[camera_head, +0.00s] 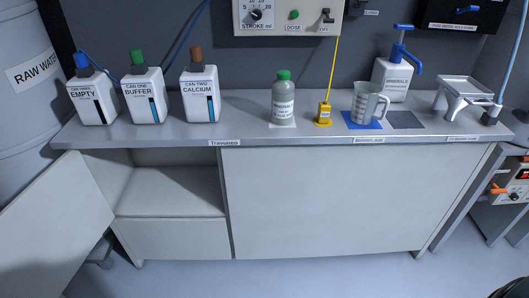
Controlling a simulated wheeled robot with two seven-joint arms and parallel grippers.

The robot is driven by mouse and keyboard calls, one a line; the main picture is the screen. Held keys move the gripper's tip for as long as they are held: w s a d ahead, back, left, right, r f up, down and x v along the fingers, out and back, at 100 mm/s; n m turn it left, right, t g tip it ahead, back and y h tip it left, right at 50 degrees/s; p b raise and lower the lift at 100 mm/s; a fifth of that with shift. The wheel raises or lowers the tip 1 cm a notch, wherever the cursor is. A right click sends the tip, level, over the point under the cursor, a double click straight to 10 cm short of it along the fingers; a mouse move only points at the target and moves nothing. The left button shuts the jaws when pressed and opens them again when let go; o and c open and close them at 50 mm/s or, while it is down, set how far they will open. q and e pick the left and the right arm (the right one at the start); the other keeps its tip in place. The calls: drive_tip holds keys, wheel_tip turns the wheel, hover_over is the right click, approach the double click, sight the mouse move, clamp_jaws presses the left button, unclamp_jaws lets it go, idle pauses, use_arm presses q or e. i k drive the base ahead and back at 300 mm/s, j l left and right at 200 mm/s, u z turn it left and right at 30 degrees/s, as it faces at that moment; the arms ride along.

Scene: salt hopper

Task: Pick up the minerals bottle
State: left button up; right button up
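The minerals bottle (284,104) stands upright on the grey worktop (247,126), near the middle. It is a grey-green bottle with a green cap and a white label that seems to read MINERALS. It rests on a small pale patch. A white pump dispenser (392,82) with a blue pump head, at the back right, also has a label that seems to read MINERALS. Neither of my grippers shows in the head view.
White cans (143,98) with coloured caps stand at the left. A yellow block (324,112) with a cord and a clear jug (364,103) on a blue mat are right of the bottle. A white stand (466,94) is farther right. A cabinet door (60,222) hangs open at lower left.

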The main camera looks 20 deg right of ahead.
sight(283, 88)
drive_tip(key=i+l, duration=0.1)
drive_tip(key=l, duration=0.3)
drive_tip(key=i+l, duration=0.15)
drive_tip(key=l, duration=0.3)
drive_tip(key=i+l, duration=0.1)
drive_tip(key=l, duration=0.3)
drive_tip(key=i+l, duration=0.15)
drive_tip(key=l, duration=0.3)
drive_tip(key=i+l, duration=0.1)
drive_tip(key=l, duration=0.3)
